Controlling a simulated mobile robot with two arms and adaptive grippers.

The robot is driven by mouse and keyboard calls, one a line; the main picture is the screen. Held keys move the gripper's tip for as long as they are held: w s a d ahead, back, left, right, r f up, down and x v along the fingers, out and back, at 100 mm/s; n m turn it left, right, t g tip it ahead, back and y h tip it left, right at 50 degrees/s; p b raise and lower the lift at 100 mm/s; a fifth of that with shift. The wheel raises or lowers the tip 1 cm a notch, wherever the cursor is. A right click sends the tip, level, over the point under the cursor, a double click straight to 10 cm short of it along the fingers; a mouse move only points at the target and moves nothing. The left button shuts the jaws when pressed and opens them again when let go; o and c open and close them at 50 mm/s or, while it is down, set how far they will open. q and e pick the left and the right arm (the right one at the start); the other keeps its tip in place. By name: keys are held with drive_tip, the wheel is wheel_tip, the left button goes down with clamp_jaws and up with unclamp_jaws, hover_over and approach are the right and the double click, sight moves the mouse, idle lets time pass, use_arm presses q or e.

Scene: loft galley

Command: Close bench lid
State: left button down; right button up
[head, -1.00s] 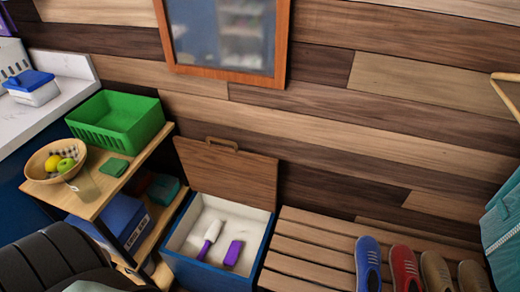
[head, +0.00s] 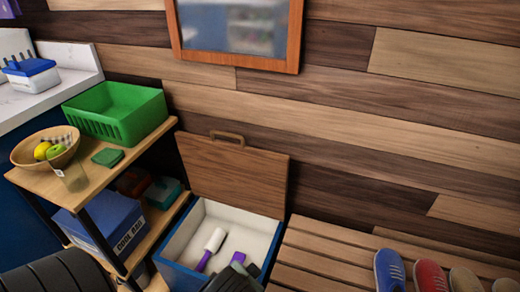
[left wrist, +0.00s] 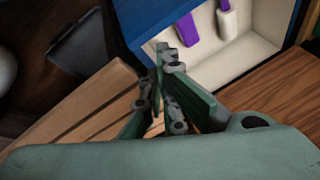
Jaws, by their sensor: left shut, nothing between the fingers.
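The bench lid (head: 235,175), a brown wooden panel with a handle at its top edge, stands open, tilted back near the wall. Below it is the blue bench box (head: 175,274) with a pale interior. Inside lies a white roller with a purple handle (head: 210,247), beside a purple item that is mostly hidden in the head view. My left gripper (head: 238,270) is at the box's front, at the bottom of the head view. In the left wrist view its fingers (left wrist: 165,55) are shut and empty by the box rim, with the lid (left wrist: 265,112) at right.
A slatted bench (head: 320,255) with several shoes (head: 390,270) adjoins the box on the right. A shelf unit (head: 90,185) at left holds a green basket (head: 115,110) and a fruit bowl (head: 28,150). A framed panel (head: 235,30) hangs on the wall.

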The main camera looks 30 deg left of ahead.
use_arm(q)
drive_tip(key=w+a+r+t+y, duration=0.2)
drive_tip(key=w+a+r+y, duration=0.25)
drive_tip(key=w, duration=0.25)
wheel_tip(320, 180, up, 20)
drive_tip(key=m+t+y, duration=0.4)
drive_tip(key=t+y, duration=0.1)
drive_tip(key=y, duration=0.3)
hover_over(273, 164)
drive_tip(key=w+a, duration=0.1)
drive_tip(key=a, duration=0.4)
drive_tip(key=shift+a+r, duration=0.1)
use_arm(e)
wheel_tip(273, 164, down, 16)
drive_tip(key=s, duration=0.1)
drive_tip(key=shift+g, duration=0.3)
use_arm(q)
drive_tip(key=shift+b, duration=0.3)
